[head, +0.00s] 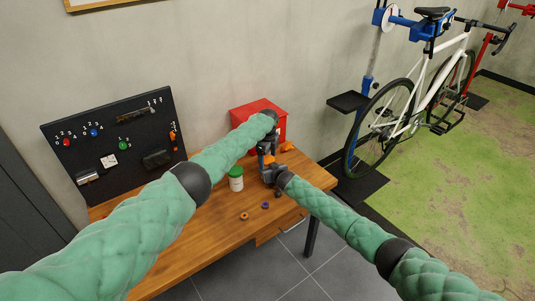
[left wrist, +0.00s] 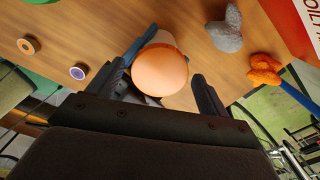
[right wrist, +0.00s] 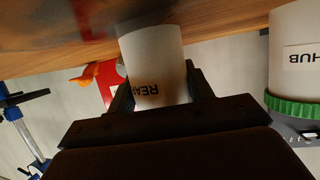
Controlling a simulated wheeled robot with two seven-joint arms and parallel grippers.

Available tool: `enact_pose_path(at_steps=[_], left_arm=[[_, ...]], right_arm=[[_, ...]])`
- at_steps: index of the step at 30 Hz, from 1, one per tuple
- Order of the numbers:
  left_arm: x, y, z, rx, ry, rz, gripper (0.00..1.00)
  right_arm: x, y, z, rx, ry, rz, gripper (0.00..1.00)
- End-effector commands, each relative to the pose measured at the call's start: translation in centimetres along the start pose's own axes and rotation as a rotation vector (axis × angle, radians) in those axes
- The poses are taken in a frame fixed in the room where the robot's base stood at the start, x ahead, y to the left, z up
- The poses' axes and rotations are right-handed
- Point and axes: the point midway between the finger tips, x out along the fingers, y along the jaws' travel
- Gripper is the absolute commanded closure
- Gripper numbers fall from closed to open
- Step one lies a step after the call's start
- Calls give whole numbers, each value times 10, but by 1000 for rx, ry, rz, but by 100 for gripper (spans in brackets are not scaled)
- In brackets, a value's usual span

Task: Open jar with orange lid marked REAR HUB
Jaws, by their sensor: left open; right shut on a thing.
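The orange lid (left wrist: 160,70) shows from above in the left wrist view, on top of its pale jar. My left gripper (left wrist: 163,80) is open, with its fingers on either side of the lid. My right gripper (right wrist: 157,88) is shut on the white jar body (right wrist: 153,55), whose label shows "REA" and is partly hidden. In the head view my left gripper (head: 266,150) is above my right gripper (head: 268,172), and they mostly hide this jar.
A green-lidded jar (head: 236,178) stands to the left; its label shows "HUB" (right wrist: 302,57). Two small rings, orange (head: 244,216) and purple (head: 265,205), lie near the front edge. A red bin (head: 250,112), a grey lump (left wrist: 225,28) and an orange item (left wrist: 264,70) are close by.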

Motion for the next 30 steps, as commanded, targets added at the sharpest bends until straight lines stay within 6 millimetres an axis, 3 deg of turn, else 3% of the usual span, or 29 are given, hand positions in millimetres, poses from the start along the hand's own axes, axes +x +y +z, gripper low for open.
enact_pose_path(at_steps=[8, 15, 30], left_arm=[[1, 0, 0, 0, 0, -1, 23], [1, 0, 0, 0, 0, -1, 67], [0, 0, 1, -291, 0, -2, 68]], right_arm=[[0, 0, 0, 0, 0, 0, 100], [0, 0, 0, 0, 0, 0, 100], [0, -1, 0, 0, 0, -1, 100]])
